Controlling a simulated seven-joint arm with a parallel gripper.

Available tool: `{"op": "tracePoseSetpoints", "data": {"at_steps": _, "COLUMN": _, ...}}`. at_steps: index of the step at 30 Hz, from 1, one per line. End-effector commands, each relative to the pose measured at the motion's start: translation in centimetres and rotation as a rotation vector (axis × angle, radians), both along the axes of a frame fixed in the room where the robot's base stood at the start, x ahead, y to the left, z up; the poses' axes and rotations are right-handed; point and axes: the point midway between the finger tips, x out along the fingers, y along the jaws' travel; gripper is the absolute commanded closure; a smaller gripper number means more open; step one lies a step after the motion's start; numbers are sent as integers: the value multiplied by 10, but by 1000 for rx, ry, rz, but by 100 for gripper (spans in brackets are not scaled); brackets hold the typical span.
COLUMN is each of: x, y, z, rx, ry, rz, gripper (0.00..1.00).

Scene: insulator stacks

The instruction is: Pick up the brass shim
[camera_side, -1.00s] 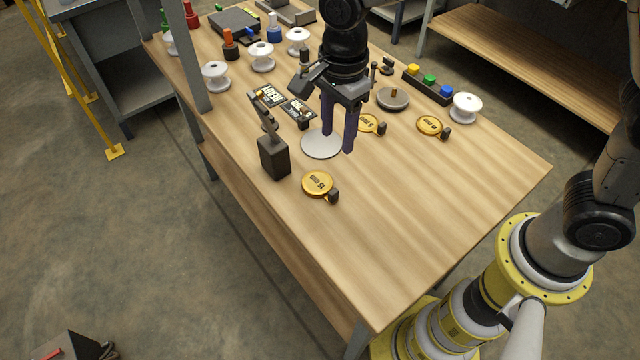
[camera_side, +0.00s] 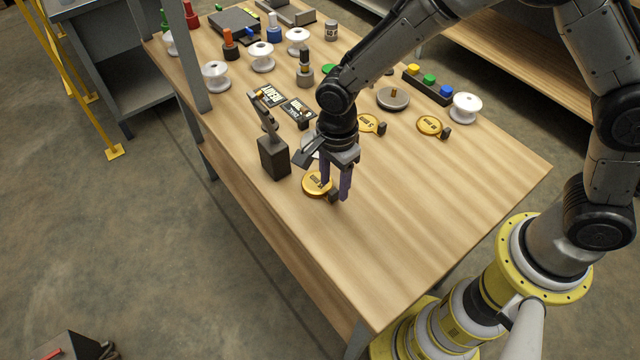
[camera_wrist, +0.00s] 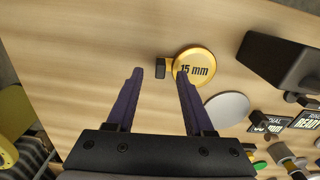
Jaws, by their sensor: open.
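Several round brass shims, each with a small dark block at its edge, lie on the wooden table. The nearest brass shim (camera_side: 314,183) is partly behind my gripper (camera_side: 335,191); in the wrist view this brass shim (camera_wrist: 198,66) reads "15 mm". My gripper points down, open and empty. In the wrist view the shim's dark block (camera_wrist: 160,68) shows between the fingertips, and the right fingertip overlaps the disc's edge. I cannot tell whether the fingers touch it. Two other brass shims, one behind the wrist (camera_side: 368,122) and one further right (camera_side: 429,125), lie further back.
A dark block with a slanted arm (camera_side: 273,158) stands left of the shim. A pale grey disc (camera_wrist: 228,108) lies near it, mostly hidden in the side view. White spools (camera_side: 466,107), label plates and a button strip (camera_side: 428,85) stand further back. The table's front is clear.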

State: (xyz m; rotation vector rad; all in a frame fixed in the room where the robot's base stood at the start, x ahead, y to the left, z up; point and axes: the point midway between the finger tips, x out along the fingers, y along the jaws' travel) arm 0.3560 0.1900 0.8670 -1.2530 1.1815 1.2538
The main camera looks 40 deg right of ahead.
Motion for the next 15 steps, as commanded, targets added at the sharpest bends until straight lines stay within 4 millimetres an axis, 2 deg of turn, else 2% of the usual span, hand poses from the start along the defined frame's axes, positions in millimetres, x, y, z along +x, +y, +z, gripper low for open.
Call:
{"op": "tracePoseSetpoints", "data": {"at_steps": 4, "x": 0, "y": 0, "z": -15, "rx": 0, "ry": 1, "rz": 0, "gripper": 48}}
{"op": "tracePoseSetpoints", "data": {"at_steps": 12, "x": 0, "y": 0, "z": -18, "rx": 1, "ry": -1, "rz": 0, "gripper": 48}}
{"op": "tracePoseSetpoints", "data": {"at_steps": 15, "x": 0, "y": 0, "z": -18, "rx": 1, "ry": -1, "rz": 0, "gripper": 64}}
